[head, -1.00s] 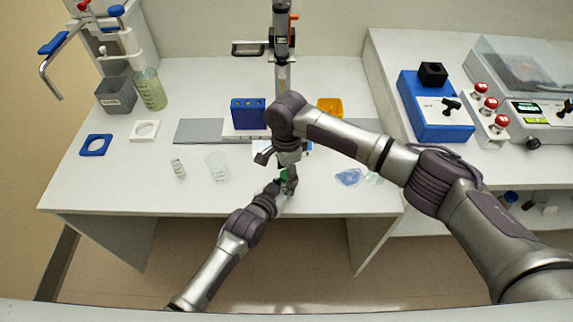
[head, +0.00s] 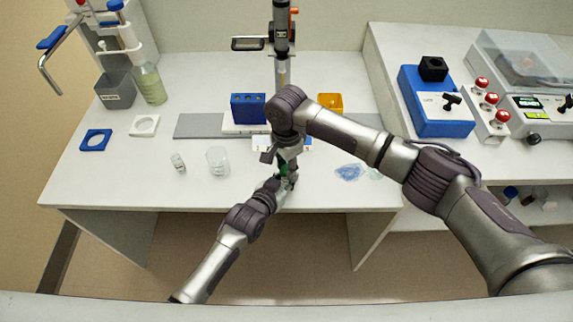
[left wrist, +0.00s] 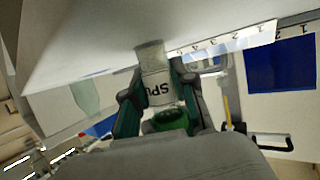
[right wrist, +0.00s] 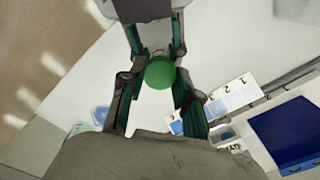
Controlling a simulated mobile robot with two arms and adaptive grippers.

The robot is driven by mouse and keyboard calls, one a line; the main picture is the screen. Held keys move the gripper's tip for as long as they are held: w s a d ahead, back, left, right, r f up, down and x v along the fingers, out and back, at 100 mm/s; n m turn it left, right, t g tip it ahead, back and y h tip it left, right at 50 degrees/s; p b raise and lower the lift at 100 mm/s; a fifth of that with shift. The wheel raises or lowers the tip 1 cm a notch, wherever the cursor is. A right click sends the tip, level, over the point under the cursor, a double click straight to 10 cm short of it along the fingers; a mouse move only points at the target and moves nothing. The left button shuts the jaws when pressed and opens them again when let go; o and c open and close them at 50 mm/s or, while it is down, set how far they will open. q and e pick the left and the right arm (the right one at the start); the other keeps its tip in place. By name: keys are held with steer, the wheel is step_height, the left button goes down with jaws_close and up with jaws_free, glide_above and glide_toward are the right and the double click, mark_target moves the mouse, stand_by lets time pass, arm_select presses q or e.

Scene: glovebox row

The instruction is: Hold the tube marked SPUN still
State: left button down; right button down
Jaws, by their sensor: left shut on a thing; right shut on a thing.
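The tube marked SPUN (left wrist: 158,90) has a white label, of which "SPU" shows, and a green cap (right wrist: 160,72). My left gripper (left wrist: 160,80) is shut on the tube's body; its fingers also show at the top of the right wrist view. My right gripper (right wrist: 158,85) is shut on the green cap, its fingers on either side. In the head view both grippers meet above the front of the bench, with a little green (head: 284,169) between them. The tube's body is mostly hidden there.
A blue rack (head: 248,108) and an orange block (head: 330,102) stand behind the grippers. A clear beaker (head: 218,161) and a small vial (head: 178,162) stand to the left. A blue patch (head: 349,172) lies to the right. The bench front (head: 230,200) is clear.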

steer(key=n, duration=1.9)
steer(key=shift+n, duration=0.4)
steer(key=n, duration=1)
steer(key=shift+r, duration=0.1)
steer(key=n, duration=1)
steer(key=shift+n, duration=0.4)
